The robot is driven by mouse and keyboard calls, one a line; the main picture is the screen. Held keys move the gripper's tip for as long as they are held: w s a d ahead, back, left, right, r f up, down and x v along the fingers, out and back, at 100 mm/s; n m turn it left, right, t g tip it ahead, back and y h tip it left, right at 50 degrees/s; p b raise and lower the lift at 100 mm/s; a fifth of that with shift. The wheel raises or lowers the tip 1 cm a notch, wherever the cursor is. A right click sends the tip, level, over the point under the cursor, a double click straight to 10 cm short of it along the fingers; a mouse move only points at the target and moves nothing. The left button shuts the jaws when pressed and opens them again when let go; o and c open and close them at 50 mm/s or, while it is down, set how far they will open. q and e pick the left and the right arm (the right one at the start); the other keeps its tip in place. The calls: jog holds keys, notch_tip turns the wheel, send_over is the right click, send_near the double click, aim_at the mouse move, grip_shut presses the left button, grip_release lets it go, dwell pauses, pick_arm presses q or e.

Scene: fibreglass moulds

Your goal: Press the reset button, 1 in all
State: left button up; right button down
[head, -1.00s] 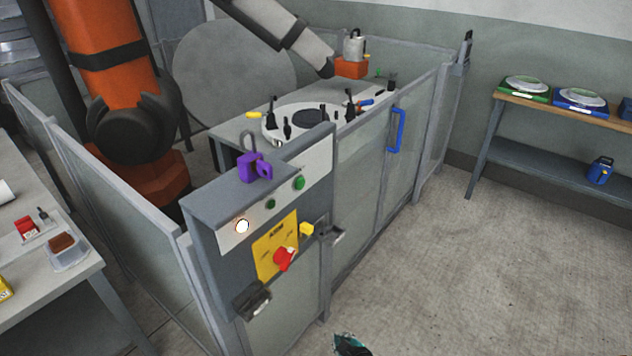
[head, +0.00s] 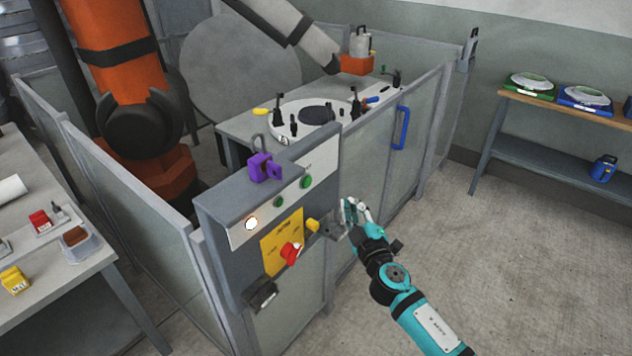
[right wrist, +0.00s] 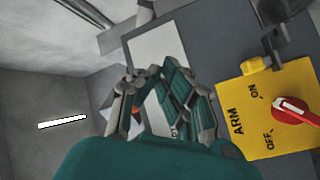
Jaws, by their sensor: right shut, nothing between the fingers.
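The grey control box stands at the fence corner with a pale sloped panel (head: 290,196) on top. The panel carries a lit white round button or lamp (head: 251,224), a dark green one (head: 279,202) and a brighter green one (head: 306,181). No label is readable there, so I cannot tell which is the reset button. My right gripper (head: 350,208) is shut and empty, to the right of the box and apart from the panel's buttons. In the right wrist view its fingers (right wrist: 165,100) show before the box. My left gripper is not in view.
A yellow plate (head: 272,258) marked ARM, ON and OFF bears a red rotary switch (head: 291,253); a yellow block (head: 312,225) sits beside it. A purple padlock (head: 264,167) is on the box top. Fence panels enclose an orange robot (head: 110,60). The right floor is clear.

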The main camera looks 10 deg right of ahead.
aim_at(307, 182)
jog(key=shift+r, duration=0.2)
jog(key=w+a+b, duration=0.1)
jog(key=w+a, duration=0.4)
jog(key=w, duration=0.2)
jog(key=shift+a+b, duration=0.2)
jog(key=shift+b, duration=0.15)
dwell(1.5)
jog(key=shift+w+a, duration=0.25)
jog(key=shift+w, duration=0.1)
